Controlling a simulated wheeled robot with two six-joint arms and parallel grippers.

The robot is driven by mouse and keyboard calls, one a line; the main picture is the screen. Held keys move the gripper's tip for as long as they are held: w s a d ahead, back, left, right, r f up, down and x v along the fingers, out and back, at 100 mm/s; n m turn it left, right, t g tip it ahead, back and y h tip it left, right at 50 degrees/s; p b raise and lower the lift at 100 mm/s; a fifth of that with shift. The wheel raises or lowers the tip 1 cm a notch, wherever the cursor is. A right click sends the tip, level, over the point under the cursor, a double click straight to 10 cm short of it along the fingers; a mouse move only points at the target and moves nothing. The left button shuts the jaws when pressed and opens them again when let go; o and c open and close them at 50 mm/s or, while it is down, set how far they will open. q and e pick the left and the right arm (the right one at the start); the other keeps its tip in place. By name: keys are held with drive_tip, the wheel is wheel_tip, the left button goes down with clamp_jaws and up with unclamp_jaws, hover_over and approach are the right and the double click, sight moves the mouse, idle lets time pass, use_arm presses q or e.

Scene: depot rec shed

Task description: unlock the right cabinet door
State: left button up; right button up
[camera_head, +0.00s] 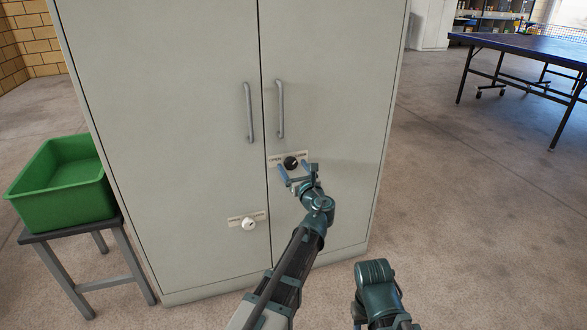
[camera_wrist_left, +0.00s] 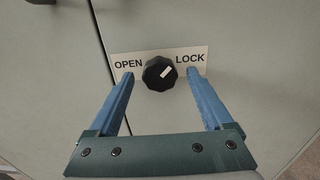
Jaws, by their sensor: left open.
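The right cabinet door (camera_head: 335,90) is shut, with a vertical grey handle (camera_head: 280,108). Below the handle is a black round knob (camera_head: 291,162) on a label plate, also seen in the left wrist view (camera_wrist_left: 157,80). The plate (camera_wrist_left: 205,52) reads OPEN at left and LOCK at right. The knob's white mark sits off-centre toward the LOCK side. My left gripper (camera_head: 295,169) is open in front of the knob, its blue fingers to either side with gaps between them and the knob. Part of my right arm shows at the bottom; its gripper is not visible.
The shut left door (camera_head: 170,100) has its own handle (camera_head: 248,112) and a white knob (camera_head: 249,224) on a label plate low down. A green bin (camera_head: 62,190) stands on a small table (camera_head: 75,233) at left. A table-tennis table (camera_head: 535,48) is far right; floor between is clear.

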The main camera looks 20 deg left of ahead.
use_arm(q)
clamp_jaws()
idle(0.5)
